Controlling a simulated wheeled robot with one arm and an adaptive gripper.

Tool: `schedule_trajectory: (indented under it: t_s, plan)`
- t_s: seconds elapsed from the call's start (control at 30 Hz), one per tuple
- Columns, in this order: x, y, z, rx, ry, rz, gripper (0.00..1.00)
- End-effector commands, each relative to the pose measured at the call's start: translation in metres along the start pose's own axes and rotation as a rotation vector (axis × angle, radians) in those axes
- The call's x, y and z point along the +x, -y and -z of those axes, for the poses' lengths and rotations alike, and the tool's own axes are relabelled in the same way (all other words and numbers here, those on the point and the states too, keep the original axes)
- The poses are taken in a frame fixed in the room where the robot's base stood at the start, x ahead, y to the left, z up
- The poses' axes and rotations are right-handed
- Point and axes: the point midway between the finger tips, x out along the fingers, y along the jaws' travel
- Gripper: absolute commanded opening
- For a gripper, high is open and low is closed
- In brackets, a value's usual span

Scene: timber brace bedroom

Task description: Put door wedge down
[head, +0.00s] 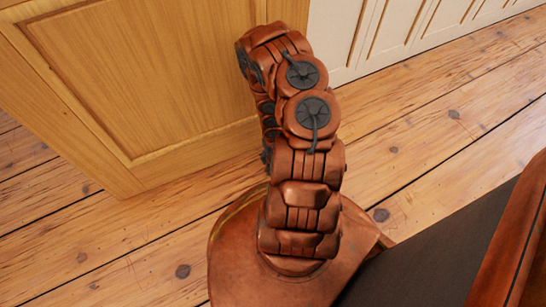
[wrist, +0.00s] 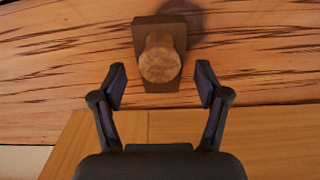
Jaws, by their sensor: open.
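In the wrist view a dark brown block with a round, lighter wooden knob (wrist: 160,62) facing me appears to be the door wedge. It lies against a streaked wooden surface (wrist: 60,65). My gripper (wrist: 161,76) is open, with one dark finger on each side of the knob's near end. Clear gaps show between both fingers and the knob, and neither finger touches it. In the head view my gripper and the wedge do not show; my copper-coloured arm rises in the middle.
A plain wooden panel (wrist: 85,140) lies near my gripper's base in the wrist view. In the head view a panelled wooden furniture side (head: 140,70) stands behind my arm, with a white panelled front (head: 420,30) to its right. The plank floor (head: 420,150) is bare on the right.

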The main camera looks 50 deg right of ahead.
Motion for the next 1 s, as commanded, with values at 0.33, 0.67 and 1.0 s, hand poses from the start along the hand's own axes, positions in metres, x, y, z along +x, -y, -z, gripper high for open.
schedule_trajectory:
  t_s: [0.33, 0.67, 1.0]
  plan:
    - [-0.054, 0.001, -0.001, 0.002, 0.001, 0.001, 0.74]
    - [-0.093, 0.001, 0.001, 0.001, -0.002, 0.002, 0.74]
    - [-0.106, 0.001, 0.000, 0.001, 0.001, 0.002, 0.74]
